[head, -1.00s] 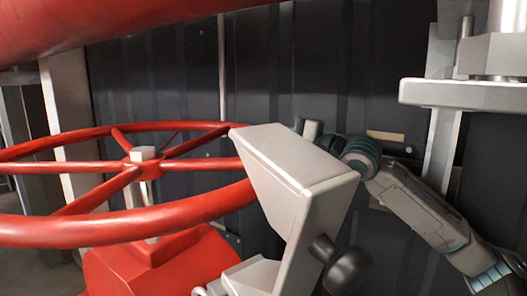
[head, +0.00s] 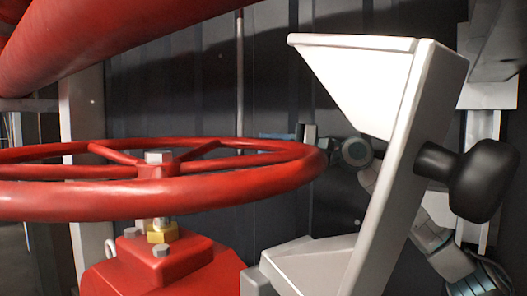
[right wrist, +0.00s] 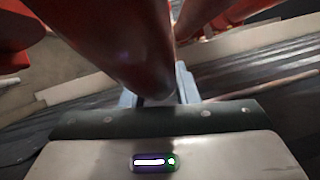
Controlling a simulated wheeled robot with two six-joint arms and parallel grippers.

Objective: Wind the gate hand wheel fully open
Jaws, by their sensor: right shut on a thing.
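The red hand wheel (head: 200,194) lies flat on the left in the head view, with a pale square nut (head: 159,157) at its hub. It stands on a red valve body (head: 165,270) with a brass nut (head: 161,231) under the hub. My right gripper (head: 312,140) is at the wheel's right side and shut on its rim. In the right wrist view, the red rim (right wrist: 125,45) runs down between the pale fingers (right wrist: 157,92). The fingertips are mostly hidden by the rim. My left gripper is in neither view.
A white angular bracket (head: 400,150) with a black knob (head: 480,180) stands close in front, right of the wheel. A thick red pipe (head: 130,45) crosses above the wheel. A dark ribbed wall (head: 270,90) is behind.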

